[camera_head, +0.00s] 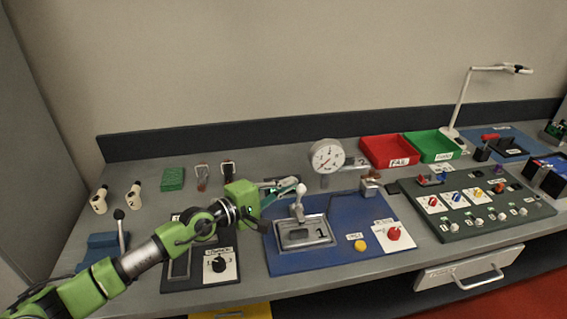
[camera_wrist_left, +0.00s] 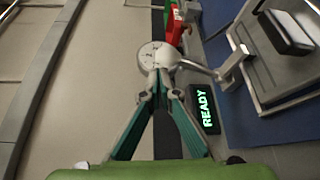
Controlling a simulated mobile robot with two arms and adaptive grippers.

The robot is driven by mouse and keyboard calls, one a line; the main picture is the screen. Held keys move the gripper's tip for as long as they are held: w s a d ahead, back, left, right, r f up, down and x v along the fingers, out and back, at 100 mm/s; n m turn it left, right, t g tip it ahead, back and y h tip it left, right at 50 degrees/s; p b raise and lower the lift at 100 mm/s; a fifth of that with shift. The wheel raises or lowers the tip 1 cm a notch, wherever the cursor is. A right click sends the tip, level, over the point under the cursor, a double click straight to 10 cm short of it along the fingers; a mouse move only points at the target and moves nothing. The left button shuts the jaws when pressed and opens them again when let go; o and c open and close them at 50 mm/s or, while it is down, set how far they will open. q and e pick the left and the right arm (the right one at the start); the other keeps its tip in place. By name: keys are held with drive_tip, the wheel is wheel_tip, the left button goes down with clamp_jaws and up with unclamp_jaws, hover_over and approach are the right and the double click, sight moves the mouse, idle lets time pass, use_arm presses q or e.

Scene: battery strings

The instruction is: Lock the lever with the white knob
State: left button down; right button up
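The lever with the white knob (camera_head: 301,189) stands roughly upright from a metal gate plate (camera_head: 304,243) on the blue panel (camera_head: 288,264). My left gripper (camera_head: 296,184) is at the knob. In the left wrist view its teal fingers converge to a narrow gap (camera_wrist_left: 163,80), with the pale knob (camera_wrist_left: 166,57) right at the tips. I cannot tell whether they clamp it or only touch it. The lever's rod (camera_wrist_left: 200,69) runs right toward the plate. My right gripper is not in view.
A dial gauge (camera_head: 325,155) stands just behind the lever. A yellow button (camera_head: 360,246) and red knob (camera_head: 394,233) are on the panel's right. A dark rotary-switch panel (camera_head: 200,284) lies under my left arm. A red tray (camera_head: 388,153) and green tray (camera_head: 432,147) stand behind.

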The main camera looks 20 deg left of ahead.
use_arm(q)
wheel_tip(320, 180, up, 10)
idle(0.4)
idle(0.3)
